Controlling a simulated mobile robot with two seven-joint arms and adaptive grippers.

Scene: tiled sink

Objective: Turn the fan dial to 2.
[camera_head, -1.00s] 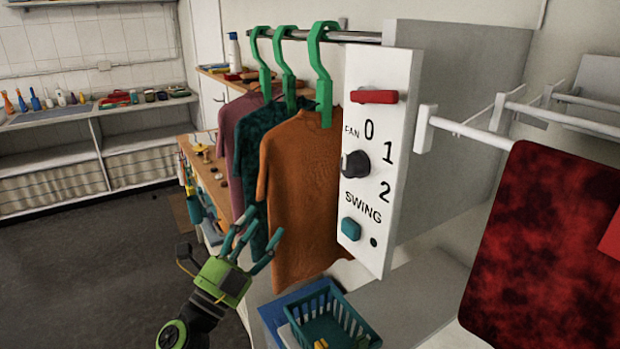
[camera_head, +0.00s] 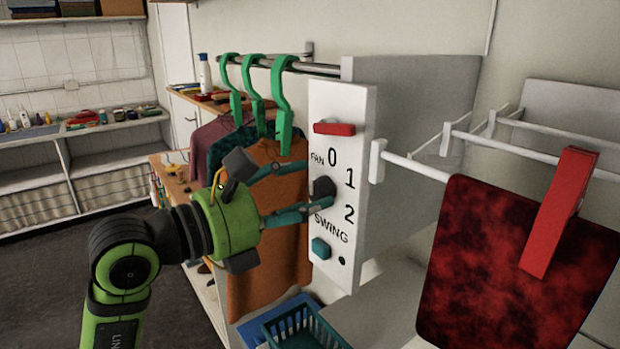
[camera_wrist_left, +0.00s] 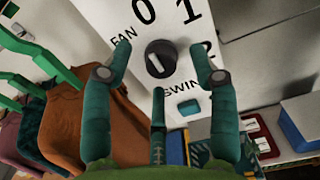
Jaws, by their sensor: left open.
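The fan dial (camera_head: 322,187) is a dark round knob on the white control panel (camera_head: 343,120), with the labels 0, 1 and 2 above and to its right. My left gripper (camera_head: 312,184) is open in front of the panel, with teal fingers reaching toward the dial from the left. In the left wrist view, the dial (camera_wrist_left: 164,52) sits between the spread fingertips of my gripper (camera_wrist_left: 161,50). It has a pale pointer mark; I cannot tell which number it selects. Whether the fingers touch the dial is unclear. My right gripper is not in view.
A red switch (camera_head: 334,129) is above the dial and a teal swing button (camera_head: 320,248) below. Shirts (camera_head: 262,270) on green hangers (camera_head: 283,100) hang left behind my gripper. A blue-green basket (camera_head: 300,330) stands below. A drying rack with a red cloth (camera_head: 500,260) is right.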

